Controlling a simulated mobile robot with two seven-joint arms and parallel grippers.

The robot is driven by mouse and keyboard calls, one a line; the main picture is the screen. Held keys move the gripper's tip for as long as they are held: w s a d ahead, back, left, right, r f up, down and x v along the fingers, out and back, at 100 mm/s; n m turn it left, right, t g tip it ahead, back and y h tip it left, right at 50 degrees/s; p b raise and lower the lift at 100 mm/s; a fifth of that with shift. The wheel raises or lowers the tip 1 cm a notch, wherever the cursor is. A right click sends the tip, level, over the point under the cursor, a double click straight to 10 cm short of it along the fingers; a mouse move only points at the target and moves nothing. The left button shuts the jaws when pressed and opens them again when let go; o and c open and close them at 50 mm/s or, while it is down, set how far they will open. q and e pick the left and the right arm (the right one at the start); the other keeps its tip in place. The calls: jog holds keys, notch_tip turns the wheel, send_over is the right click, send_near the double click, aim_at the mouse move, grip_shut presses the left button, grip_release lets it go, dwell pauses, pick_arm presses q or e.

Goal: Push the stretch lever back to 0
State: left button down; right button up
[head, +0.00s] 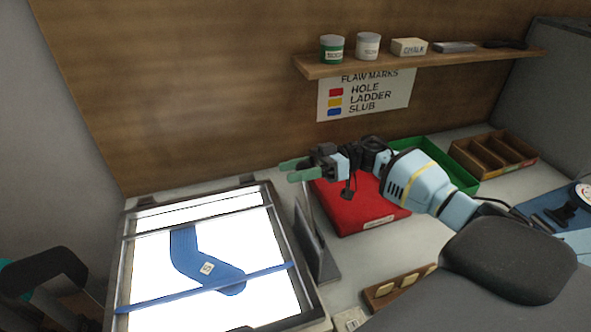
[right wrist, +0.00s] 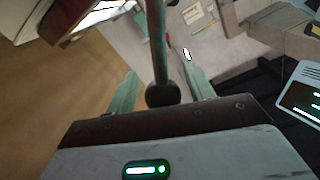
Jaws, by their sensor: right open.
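My right gripper (head: 287,171) is open, with its green fingers spread, above the right rear edge of the lit board (head: 118,290). In the right wrist view, a grey rod with a dark ball knob (right wrist: 163,95), which looks like the stretch lever, stands between the open fingers (right wrist: 162,74). The fingers are apart from the knob on both sides. In the head view, the knob is hidden behind the gripper. No scale or 0 mark can be read. A blue sock (head: 187,250) lies on the lit board under a blue strip.
A dark upright panel (head: 318,245) stands at the board's right side. A red pad (head: 360,215), a green tray (head: 468,184) and a wooden divided box (head: 497,158) lie behind and to the right. A shelf (head: 420,61) with jars runs along the wall. A wooden holder (head: 380,293) sits in front.

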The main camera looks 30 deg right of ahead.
pick_arm(q)
jog(key=shift+s+d+f+b, duration=0.1)
jog(key=shift+s+f+b, duration=0.15)
jog(key=shift+f+b, duration=0.25)
jog(key=shift+s+f+b, duration=0.2)
jog(key=shift+f+b, duration=0.2)
jog(key=shift+f, duration=0.15)
pick_arm(e)
jog(key=v, duration=0.7)
jog(key=shift+d, duration=0.4)
